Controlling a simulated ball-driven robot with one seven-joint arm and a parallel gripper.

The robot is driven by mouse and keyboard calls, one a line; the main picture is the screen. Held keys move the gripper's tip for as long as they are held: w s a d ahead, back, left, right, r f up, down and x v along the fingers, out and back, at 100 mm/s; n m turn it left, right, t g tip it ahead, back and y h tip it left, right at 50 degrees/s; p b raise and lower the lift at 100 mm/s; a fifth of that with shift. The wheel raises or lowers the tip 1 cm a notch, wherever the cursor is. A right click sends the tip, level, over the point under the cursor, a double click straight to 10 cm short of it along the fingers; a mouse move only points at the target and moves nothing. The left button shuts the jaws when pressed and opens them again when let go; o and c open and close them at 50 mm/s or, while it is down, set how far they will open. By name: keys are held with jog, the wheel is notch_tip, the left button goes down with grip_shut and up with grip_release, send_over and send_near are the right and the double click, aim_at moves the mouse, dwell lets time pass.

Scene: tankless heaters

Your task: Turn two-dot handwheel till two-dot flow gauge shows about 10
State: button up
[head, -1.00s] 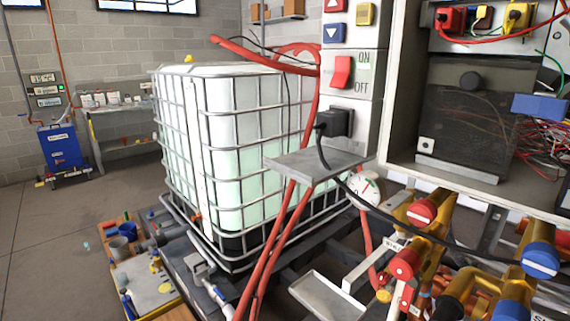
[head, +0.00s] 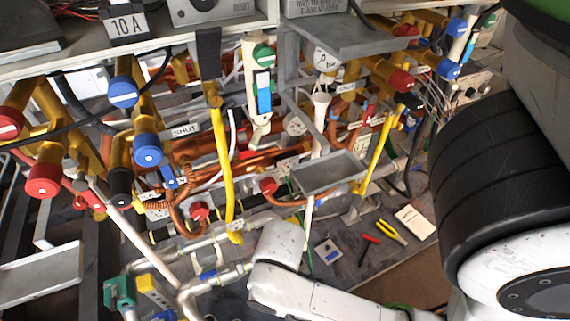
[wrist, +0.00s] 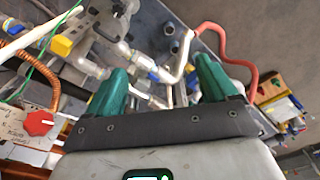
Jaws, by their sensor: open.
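A red handwheel (wrist: 40,122) on a pale plate with small print shows at the left of the wrist view. In the head view, red handwheels show low among the copper pipes, one at left (head: 200,210) and one at centre (head: 268,186). I cannot make out dot marks on any of them. A round white gauge (head: 295,125) sits behind the pipes, and another (head: 326,60) is under the grey shelf; their readings are too small to tell. My gripper (wrist: 160,65) has its green fingers spread and empty, to the right of the red handwheel in the wrist view.
Blue-capped (head: 122,92) and red-capped (head: 42,182) valves on brass bodies crowd the left. Yellow pipes (head: 222,165) and a grey tray (head: 328,173) stand mid-view. Pliers (head: 392,232) lie on the dark surface below. A red hose (wrist: 235,62) curves right of my gripper.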

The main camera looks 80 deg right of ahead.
jog(key=shift+f, duration=0.1)
jog(key=w+d+f+m+t+b, duration=0.1)
jog(key=w+d+f+m+t, duration=0.1)
jog(key=w+f+m+t, duration=0.3)
jog(key=m+t+h+b, duration=0.3)
jog(key=m+t+h, duration=0.2)
jog(key=m+h, duration=1)
send_near(270, 190)
jog(key=shift+m+y, duration=0.5)
jog(key=shift+m, duration=0.1)
jog(key=x, duration=1)
jog(key=shift+s+d+r+p, duration=0.1)
jog(key=shift+s+r+p, duration=0.05)
jog(key=shift+r+p, duration=0.2)
jog(key=c, duration=1)
